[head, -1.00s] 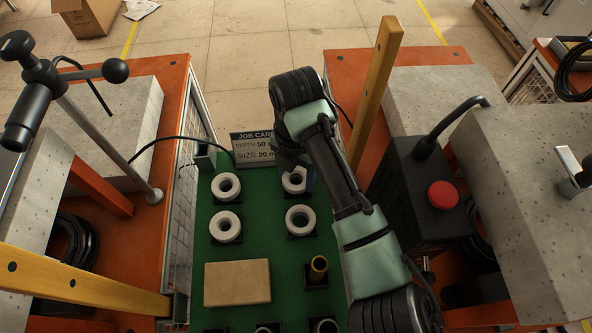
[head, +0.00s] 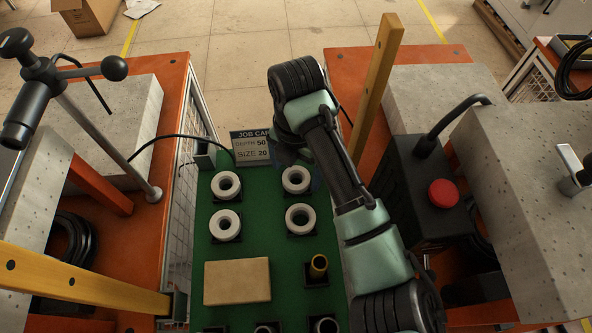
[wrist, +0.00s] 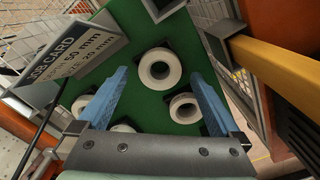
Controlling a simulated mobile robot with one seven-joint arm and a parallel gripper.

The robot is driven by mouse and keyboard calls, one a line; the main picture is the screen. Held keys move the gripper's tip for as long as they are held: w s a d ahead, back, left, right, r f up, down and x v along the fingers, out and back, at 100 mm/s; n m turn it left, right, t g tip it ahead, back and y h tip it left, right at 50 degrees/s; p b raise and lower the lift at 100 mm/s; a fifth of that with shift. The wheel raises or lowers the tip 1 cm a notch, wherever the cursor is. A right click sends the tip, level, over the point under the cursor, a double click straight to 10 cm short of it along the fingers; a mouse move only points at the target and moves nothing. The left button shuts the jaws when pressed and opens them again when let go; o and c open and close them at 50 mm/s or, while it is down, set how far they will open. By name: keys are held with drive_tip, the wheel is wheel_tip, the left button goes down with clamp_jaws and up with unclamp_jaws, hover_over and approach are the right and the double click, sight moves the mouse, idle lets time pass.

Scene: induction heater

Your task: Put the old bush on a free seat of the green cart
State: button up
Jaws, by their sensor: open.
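The green cart (head: 238,255) carries several white rings on dark square seats, including the far-left ring (head: 226,186), far-right ring (head: 296,180), near-left ring (head: 225,225) and near-right ring (head: 300,219). A brass-coloured bush (head: 319,265) stands upright in a dark seat nearer me. More seats with dark-rimmed cylinders (head: 325,326) are cut off below. I cannot tell which piece is the old bush. My gripper (wrist: 158,74) is open and empty, its blue fingers either side of a white ring (wrist: 160,69) in the wrist view; contact is unclear. My arm mostly hides it in the head view.
A tan block (head: 237,282) lies on the cart. A job card (head: 252,148) stands at its far end, partly hidden by my arm. Orange benches with concrete blocks flank the cart; a wooden post (head: 375,90) and red-button box (head: 443,194) stand on the right.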

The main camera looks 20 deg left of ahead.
wheel_tip(320, 180, up, 11)
drive_tip(key=p, duration=0.2)
idle(0.6)
drive_tip(key=w+a+r+m+t+y+p, duration=0.1)
drive_tip(key=w+a+r+m+t+y, duration=0.3)
drive_tip(key=r, duration=0.5)
drive_tip(key=w+a+r+m+t+y+p, duration=0.2)
drive_tip(key=w+a+r+m+t, duration=0.15)
drive_tip(key=a+r, duration=0.45)
wheel_tip(320, 180, up, 13)
drive_tip(key=d+m+t+y+p, duration=0.1)
drive_tip(key=d+m+t+y, duration=0.1)
drive_tip(key=m+t, duration=0.35)
drive_tip(key=s+d+r+m+t+p, duration=0.1)
drive_tip(key=s+d+r+m+t, duration=0.1)
drive_tip(key=d+r+m+t, duration=0.45)
drive_tip(key=s+d+r+m+t+p, duration=0.1)
drive_tip(key=d+r+m, duration=0.2)
drive_tip(key=r, duration=0.7)
drive_tip(key=s+d+r+m+t+h+p, duration=0.1)
drive_tip(key=s+d+r+m+t+h, duration=0.6)
drive_tip(key=s+d+r+m+h, duration=0.1)
drive_tip(key=s+d+r+m, duration=0.1)
drive_tip(key=s+d+m, duration=0.1)
drive_tip(key=shift+s+d, duration=0.25)
drive_tip(key=shift+d, duration=0.1)
drive_tip(key=shift+r+m, duration=0.1)
drive_tip(key=shift+m, duration=0.15)
